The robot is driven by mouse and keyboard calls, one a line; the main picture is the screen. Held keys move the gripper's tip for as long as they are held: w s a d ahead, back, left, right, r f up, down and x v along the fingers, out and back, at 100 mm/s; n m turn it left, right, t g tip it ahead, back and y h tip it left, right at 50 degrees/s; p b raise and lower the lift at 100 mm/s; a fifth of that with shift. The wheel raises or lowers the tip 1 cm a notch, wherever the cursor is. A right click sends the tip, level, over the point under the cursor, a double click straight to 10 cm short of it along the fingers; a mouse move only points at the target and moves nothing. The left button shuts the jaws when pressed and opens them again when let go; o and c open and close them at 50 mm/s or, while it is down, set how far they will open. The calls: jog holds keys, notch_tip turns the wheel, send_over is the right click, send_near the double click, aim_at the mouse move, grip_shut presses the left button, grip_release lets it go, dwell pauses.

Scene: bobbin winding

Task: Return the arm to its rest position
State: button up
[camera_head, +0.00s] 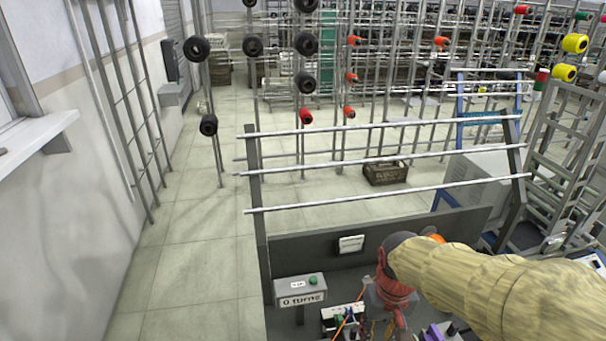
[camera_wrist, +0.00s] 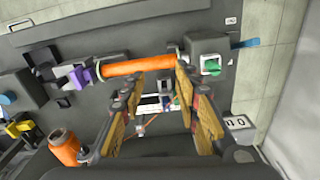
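My gripper (camera_head: 386,318) hangs low over the dark winding machine in the head view, at the end of my sleeved arm. In the wrist view my gripper (camera_wrist: 157,80) has its two fingers wide apart, with nothing held between them. An orange bobbin (camera_wrist: 138,67) lies across the picture beyond the fingertips, between a purple part (camera_wrist: 90,74) and a grey block with a green knob (camera_wrist: 210,65). Whether a fingertip touches it I cannot tell. Orange thread (camera_head: 348,320) runs beside the gripper in the head view.
A second orange bobbin (camera_wrist: 64,147) stands at lower left in the wrist view. A control box (camera_head: 300,289) reads "0 turns". Horizontal rails (camera_head: 390,155) cross behind the machine. A brown crate (camera_head: 385,172) sits on the floor. The left floor is clear.

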jog(key=s+d+r+m+t, duration=0.1)
jog(key=s+r+t, duration=0.4)
jog(key=s+r, duration=0.5)
notch_tip(320, 180, up, 3)
jog(key=shift+d+r, duration=0.1)
jog(key=shift+d, duration=0.55)
